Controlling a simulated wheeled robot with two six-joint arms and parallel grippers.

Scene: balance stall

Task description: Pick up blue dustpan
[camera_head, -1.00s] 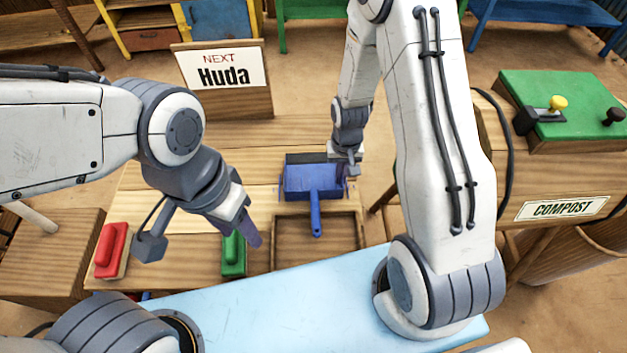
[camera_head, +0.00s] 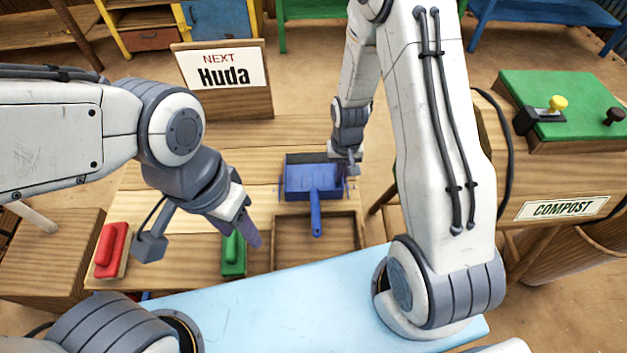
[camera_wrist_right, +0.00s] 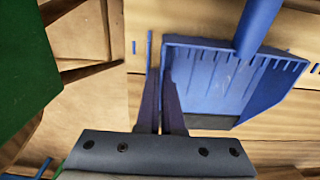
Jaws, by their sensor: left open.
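The blue dustpan (camera_head: 313,180) lies on the wooden counter, with its handle (camera_head: 316,218) pointing toward me. In the right wrist view its ribbed pan (camera_wrist_right: 215,75) fills the upper middle. My right gripper (camera_head: 346,178) is at the pan's right side in the head view. In the right wrist view its two fingers (camera_wrist_right: 160,85) are close together on the pan's side wall, which is partly hidden by them. My left gripper (camera_head: 248,232) is open and empty, hanging above the counter near the green block-shaped tool.
A green-handled brush-like tool (camera_head: 233,255) and a red one (camera_head: 111,250) lie at the left. A shallow wooden recess (camera_head: 345,228) is in front of the dustpan. The "NEXT Huda" sign (camera_head: 222,75) stands behind.

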